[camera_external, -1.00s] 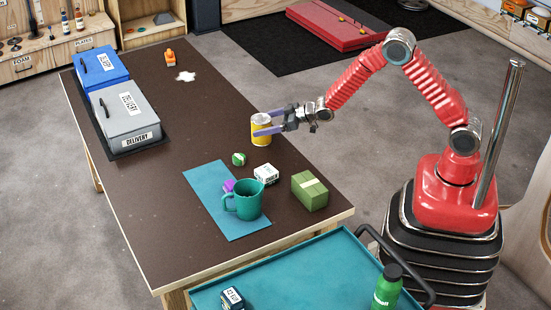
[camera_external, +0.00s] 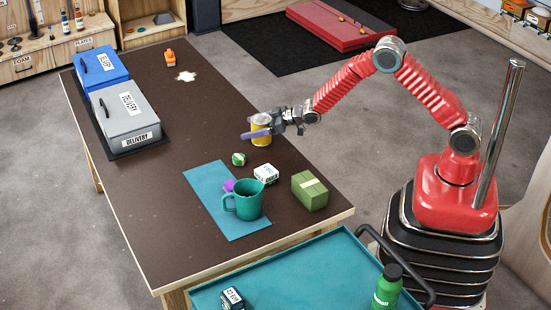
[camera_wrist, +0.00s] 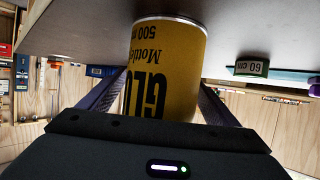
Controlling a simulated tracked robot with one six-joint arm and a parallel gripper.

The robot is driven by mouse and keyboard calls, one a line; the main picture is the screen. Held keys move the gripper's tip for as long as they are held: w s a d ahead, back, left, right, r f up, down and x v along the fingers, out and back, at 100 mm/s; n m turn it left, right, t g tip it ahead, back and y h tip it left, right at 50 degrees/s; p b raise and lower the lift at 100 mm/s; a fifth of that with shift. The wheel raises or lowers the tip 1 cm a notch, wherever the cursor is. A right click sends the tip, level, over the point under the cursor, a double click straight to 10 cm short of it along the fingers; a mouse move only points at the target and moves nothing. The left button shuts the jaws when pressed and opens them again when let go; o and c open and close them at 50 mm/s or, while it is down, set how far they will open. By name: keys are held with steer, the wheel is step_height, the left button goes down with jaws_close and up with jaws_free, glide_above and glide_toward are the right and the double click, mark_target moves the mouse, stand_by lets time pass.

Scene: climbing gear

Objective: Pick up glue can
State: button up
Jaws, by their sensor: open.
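The glue can (camera_external: 261,138) is a yellow cylinder standing on the dark brown table. My gripper (camera_external: 257,133) is at the can, with its purple fingers reaching past it. In the wrist view the yellow can (camera_wrist: 168,65) appears upside down, with "GLU" and "500 m" printed on it. The open fingers (camera_wrist: 160,95) lie on either side of the can. Whether they touch it I cannot tell.
A green and white item (camera_external: 239,159), a white box (camera_external: 266,174), a teal mug (camera_external: 246,200) on a blue mat (camera_external: 205,185) and a green box (camera_external: 309,190) stand nearer the front. Grey (camera_external: 122,110) and blue (camera_external: 100,70) boxes sit at the left.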

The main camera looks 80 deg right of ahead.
steer(key=shift+c, duration=0.3)
steer(key=shift+r, duration=0.1)
steer(key=c, duration=1.5)
